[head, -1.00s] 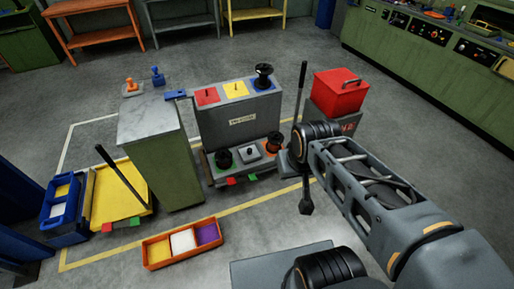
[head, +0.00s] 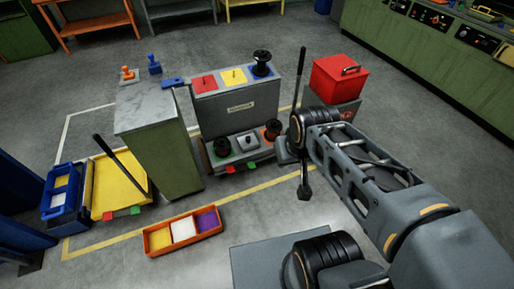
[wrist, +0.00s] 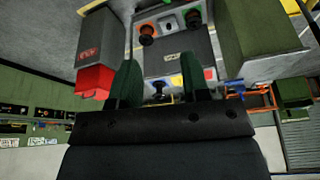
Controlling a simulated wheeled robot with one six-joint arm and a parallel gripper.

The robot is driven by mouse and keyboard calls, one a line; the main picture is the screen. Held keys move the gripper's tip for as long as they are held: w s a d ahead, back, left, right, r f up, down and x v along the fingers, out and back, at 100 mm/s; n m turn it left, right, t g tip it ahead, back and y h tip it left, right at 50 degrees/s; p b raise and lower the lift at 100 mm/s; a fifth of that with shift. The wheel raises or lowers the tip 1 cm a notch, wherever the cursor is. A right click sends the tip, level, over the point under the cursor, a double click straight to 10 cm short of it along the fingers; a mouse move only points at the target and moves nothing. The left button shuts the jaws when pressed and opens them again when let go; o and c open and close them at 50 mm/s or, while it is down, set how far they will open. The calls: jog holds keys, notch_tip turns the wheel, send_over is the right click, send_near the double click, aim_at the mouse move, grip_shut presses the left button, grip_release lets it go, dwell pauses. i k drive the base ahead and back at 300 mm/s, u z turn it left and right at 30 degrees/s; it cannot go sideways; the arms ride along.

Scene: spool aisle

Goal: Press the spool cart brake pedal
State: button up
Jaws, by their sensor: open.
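The grey spool cart (head: 238,118) stands in the middle of the head view, with a black upright handle (head: 300,78) at its right. A red tab (head: 231,169) and a green tab (head: 252,165) stick out low at its front. They look like pedals; I cannot tell which is the brake. My gripper (head: 304,191) hangs to the right of the cart's front, apart from the tabs. In the wrist view my gripper (wrist: 160,62) is open and empty, its two dark green fingers spread, with the spool cart (wrist: 178,52) beyond, upside down. The tabs are not clear there.
A red box (head: 339,78) stands right of the cart. A green cabinet (head: 168,160) is at its left, then a yellow cart (head: 118,186) with its own red and green tabs. An orange tray (head: 158,242) lies on the floor in front. Floor between tray and spool cart is clear.

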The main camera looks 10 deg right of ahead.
aim_at(230, 169)
jog(key=z, duration=0.9)
jog(key=i, duration=1.4)
jog(key=u, duration=2.8)
jog(key=i, duration=0.5)
jog(key=z, duration=0.1)
